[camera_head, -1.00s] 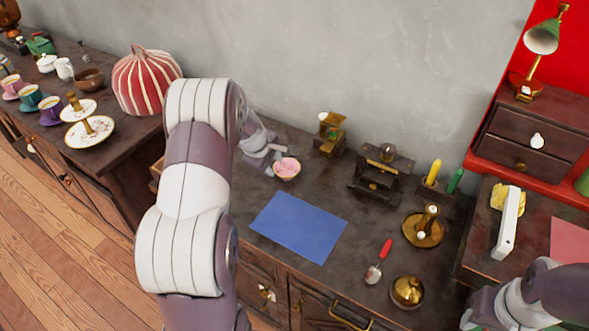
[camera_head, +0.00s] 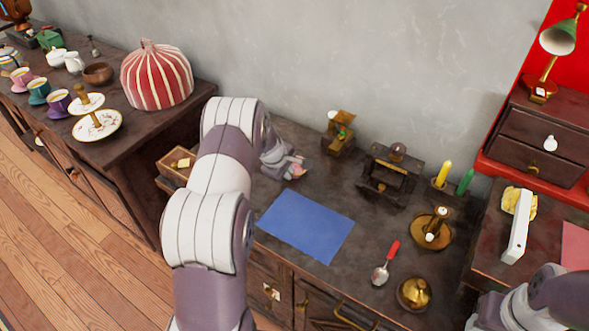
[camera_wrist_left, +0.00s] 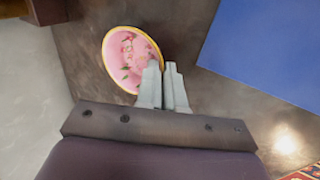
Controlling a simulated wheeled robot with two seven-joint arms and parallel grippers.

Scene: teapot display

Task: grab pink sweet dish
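The pink sweet dish (camera_wrist_left: 127,58) is a small round dish with a gold rim and a floral inside. In the head view only a bit of pink (camera_head: 297,169) shows, mostly hidden by my left gripper (camera_head: 296,167). In the left wrist view, the fingers of my left gripper (camera_wrist_left: 164,84) are close together at the dish's rim, one over its inside and one just outside. They look shut on the rim. I cannot tell whether the dish is off the tabletop. My right gripper is not in view; only part of that arm shows at lower right.
A blue mat (camera_head: 307,225) lies in front of the dish. A brass grinder (camera_head: 339,132), a dark stand (camera_head: 388,174) and a candle holder (camera_head: 431,229) stand to the right. A striped red dome (camera_head: 157,77) stands on the left cabinet. The wall is close behind.

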